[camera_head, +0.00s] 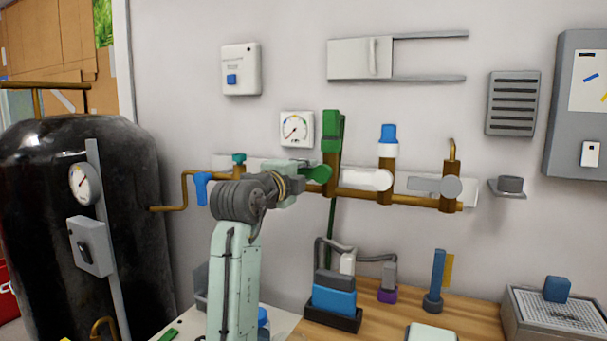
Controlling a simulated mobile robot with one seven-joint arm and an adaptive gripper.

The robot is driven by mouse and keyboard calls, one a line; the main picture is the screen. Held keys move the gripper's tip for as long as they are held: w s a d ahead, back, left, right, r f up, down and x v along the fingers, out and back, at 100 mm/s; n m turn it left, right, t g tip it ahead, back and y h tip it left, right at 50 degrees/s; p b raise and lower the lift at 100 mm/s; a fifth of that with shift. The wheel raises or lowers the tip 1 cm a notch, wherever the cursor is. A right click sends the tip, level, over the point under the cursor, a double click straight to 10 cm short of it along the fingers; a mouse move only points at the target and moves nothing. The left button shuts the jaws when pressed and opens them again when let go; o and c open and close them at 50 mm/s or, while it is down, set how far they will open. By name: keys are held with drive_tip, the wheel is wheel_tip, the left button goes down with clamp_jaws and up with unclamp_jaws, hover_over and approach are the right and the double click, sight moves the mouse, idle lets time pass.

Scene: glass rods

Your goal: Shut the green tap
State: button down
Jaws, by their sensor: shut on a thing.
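The green tap is on the brass pipe on the wall, in the middle of the head view. Its round green handle (322,173) sticks out at the foot of an upright brass branch with a green top piece (333,130). My gripper (307,178) reaches in from the lower left and meets the left side of the green handle. It is shut on this handle. The fingertips are small and partly hidden by my wrist, so the exact hold and the handle's turn are hard to see.
To the right, on the same pipe, are a white handle (370,179) and a grey handle (451,188). A blue lever (202,188) is at the left. A gauge (297,128) hangs above. A black tank (80,220) stands at far left; the wooden bench (455,320) holds several items.

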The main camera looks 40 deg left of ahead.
drive_tip(key=c, duration=1.4)
unclamp_jaws()
drive_tip(key=shift+s, duration=0.1)
drive_tip(key=v, duration=1.1)
drive_tip(key=shift+s+d, duration=0.25)
drive_tip(key=shift+s, duration=0.1)
drive_tip(key=shift+r, duration=0.1)
